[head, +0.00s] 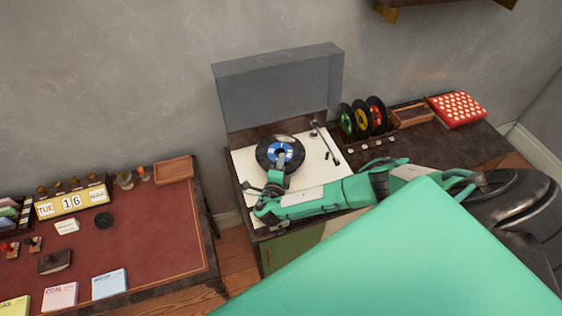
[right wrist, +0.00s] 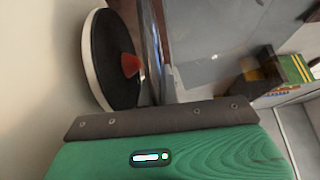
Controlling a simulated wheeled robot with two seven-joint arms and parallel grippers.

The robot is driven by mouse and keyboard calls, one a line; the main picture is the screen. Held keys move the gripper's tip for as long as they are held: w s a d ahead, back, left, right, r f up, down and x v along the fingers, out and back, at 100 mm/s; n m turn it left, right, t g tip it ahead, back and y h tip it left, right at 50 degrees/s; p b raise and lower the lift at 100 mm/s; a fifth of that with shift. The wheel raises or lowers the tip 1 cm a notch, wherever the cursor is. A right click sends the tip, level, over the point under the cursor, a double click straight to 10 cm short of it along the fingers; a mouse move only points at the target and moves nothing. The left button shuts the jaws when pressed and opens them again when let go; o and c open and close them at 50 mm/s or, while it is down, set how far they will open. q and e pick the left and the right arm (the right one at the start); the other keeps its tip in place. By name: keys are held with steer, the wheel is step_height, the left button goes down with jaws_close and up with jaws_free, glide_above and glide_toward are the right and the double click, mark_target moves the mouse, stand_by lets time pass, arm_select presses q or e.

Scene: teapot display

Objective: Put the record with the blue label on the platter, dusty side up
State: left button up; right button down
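The record with the blue label (head: 264,154) shows over the platter area of the cream turntable deck (head: 243,170) in the head view. It hides the platter, and I cannot tell whether it rests there or is held just above. Dust on it is too small to make out. My right gripper (head: 282,162) reaches over the record's near side and overlaps the blue label. Its fingers are too small to tell whether they are open or shut. The right wrist view shows a black disc (right wrist: 98,62) with a pale rim and a reddish middle. My left gripper is not in view.
A raised grey lid (head: 280,88) stands behind the deck. The tonearm (head: 327,143) is right of the record. A rack holds green (head: 345,120), yellow (head: 361,118) and red (head: 377,114) label records. A wooden tray (head: 411,115) and dotted red box (head: 457,109) are farther right.

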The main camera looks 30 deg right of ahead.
steer(key=shift+p, duration=0.4)
stand_by(0.3)
steer(key=c, duration=1.6)
jaws_free()
steer(key=shift+o, duration=0.2)
steer(key=shift+s+a+f, duration=0.1)
steer(key=shift+s+a, duration=0.3)
steer(key=b+v, duration=0.3)
steer(key=v, duration=0.9)
steer(key=shift+s+a, duration=0.2)
steer(key=shift+s, duration=0.1)
